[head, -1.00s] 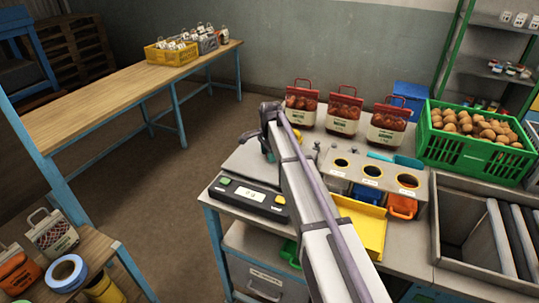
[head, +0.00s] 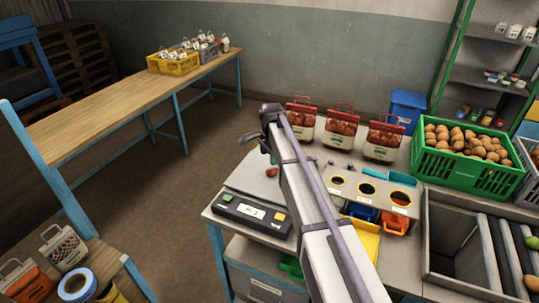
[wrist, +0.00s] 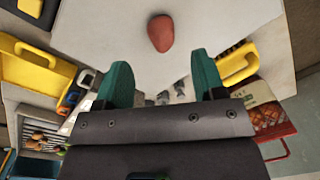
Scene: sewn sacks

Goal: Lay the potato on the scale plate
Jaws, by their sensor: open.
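A reddish potato (wrist: 161,33) lies on the pale grey scale plate (wrist: 215,25) in the wrist view, with bare plate around it. In the head view the potato (head: 271,172) shows small on the plate (head: 250,175), left of my arm, which hides part of the plate. The scale's display panel (head: 252,212) is in front of the plate. In the head view my gripper (head: 255,142) is raised above the plate's far side.
Three red-topped potato bags (head: 341,130) stand behind the scale. A sorter box with round holes (head: 368,190) and a yellow tray (head: 362,240) are right of my arm. A green crate of potatoes (head: 465,160) is farther right, beside a roller trough (head: 465,240).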

